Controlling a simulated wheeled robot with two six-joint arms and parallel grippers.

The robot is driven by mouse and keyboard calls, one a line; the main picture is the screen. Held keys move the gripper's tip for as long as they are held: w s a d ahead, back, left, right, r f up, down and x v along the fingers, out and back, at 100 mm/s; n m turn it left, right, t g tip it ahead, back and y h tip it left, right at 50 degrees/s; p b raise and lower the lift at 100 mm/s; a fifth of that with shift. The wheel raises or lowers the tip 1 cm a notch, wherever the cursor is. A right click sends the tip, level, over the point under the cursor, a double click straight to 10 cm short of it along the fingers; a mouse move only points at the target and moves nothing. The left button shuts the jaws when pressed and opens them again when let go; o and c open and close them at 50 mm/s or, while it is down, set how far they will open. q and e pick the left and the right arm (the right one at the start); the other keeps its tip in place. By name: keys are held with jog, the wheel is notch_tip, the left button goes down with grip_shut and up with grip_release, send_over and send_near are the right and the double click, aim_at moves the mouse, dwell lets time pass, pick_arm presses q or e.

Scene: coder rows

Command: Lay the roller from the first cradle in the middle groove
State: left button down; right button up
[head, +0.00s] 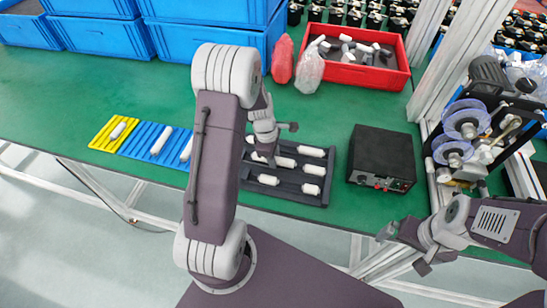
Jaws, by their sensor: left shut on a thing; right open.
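My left gripper (267,150) points down over the dark tray (322,200) and is shut on a white roller, mostly hidden by the gripper and arm. Several white rollers lie in the dark tray, among them one at its back right (312,151) and one at its front right (311,189). Left of my arm is a grooved blue block (137,138) with white rollers on it, and a grooved yellow block (105,139) with one roller (118,130). My arm hides the blue block's right end and the tray's left part. My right gripper (405,248) is open and empty, off the table's front edge.
A black box (382,155) stands right of the dark tray. A red bin (385,72) of parts, with a red and a clear bag beside it, is behind. Blue crates (190,43) line the back left. A machine with reels (468,125) stands at right. Green table (60,95) is clear at left.

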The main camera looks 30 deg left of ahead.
pick_arm(q)
jog(key=c, duration=1.1)
grip_release()
jog(key=shift+s+d+f+g, duration=0.3)
jog(key=shift+s+f, duration=0.2)
jog(key=shift+f, duration=0.2)
jog(key=shift+o, duration=0.2)
jog(key=r, duration=0.2)
jog(key=w+a+r, duration=0.1)
jog(key=r, duration=0.1)
jog(key=shift+p, duration=0.3)
jog(key=r, duration=0.3)
jog(key=s+r, duration=0.1)
jog(key=r, duration=0.2)
jog(key=shift+s+a+r+p, duration=0.1)
jog(key=shift+a+r+p, duration=0.1)
jog(key=shift+p, duration=0.1)
jog(key=shift+w+a, duration=0.15)
jog(key=shift+w, duration=0.1)
jog(key=shift+s, duration=0.1)
